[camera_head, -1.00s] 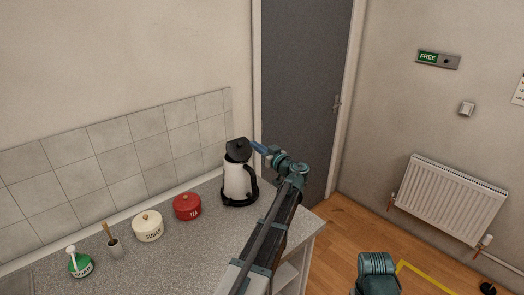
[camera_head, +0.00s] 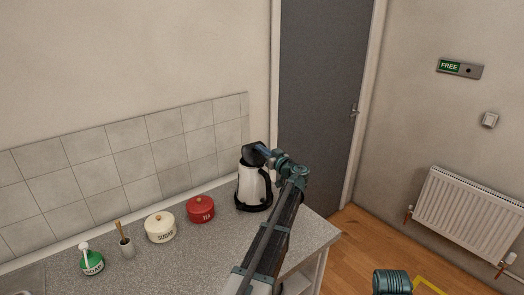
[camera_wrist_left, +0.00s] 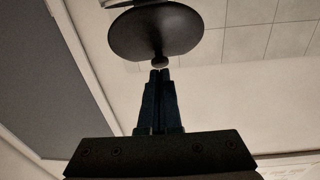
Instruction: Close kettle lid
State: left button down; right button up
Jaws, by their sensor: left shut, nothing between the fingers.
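A white and black kettle (camera_head: 253,188) stands upright on its dark base on the counter. Its black lid (camera_head: 251,155) is raised and tilted above the rim. In the left wrist view the lid (camera_wrist_left: 155,30) shows as a dark disc with a small knob. My left gripper (camera_head: 263,148) is at the lid, on its right in the head view, and shut with nothing in it. In the wrist view its fingertips (camera_wrist_left: 160,75) are just below the knob; whether they touch it I cannot tell. My right gripper is out of view.
A tiled wall is behind, a grey door (camera_head: 322,100) to the right.

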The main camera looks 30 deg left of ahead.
aim_at(254, 145)
pick_arm(q)
jog(key=shift+w+a+r+p, duration=0.1)
jog(key=shift+a+r+p, duration=0.1)
jog(key=shift+p, duration=0.3)
jog(key=a+g+h+p, duration=0.1)
jog(key=h+p, duration=0.1)
jog(key=p, duration=0.1)
jog(key=w+a+g+h+p, duration=0.1)
jog(key=p, duration=0.2)
jog(key=w+a+g+h+p, duration=0.1)
jog(key=h+p, duration=0.1)
jog(key=p, duration=0.2)
jog(key=shift+a+f+h, duration=0.25)
jog(key=shift+f+h, duration=0.05)
jog(key=shift+w+a+f+g+h+p, duration=0.3)
jog(key=shift+a+f+h+p, duration=0.1)
jog(key=shift+h+p, duration=0.3)
jog(key=shift+f, duration=0.25)
jog(key=shift+a+f, duration=0.3)
jog(key=shift+f, duration=0.2)
jog(key=shift+w, duration=0.1)
jog(key=shift+r, duration=0.2)
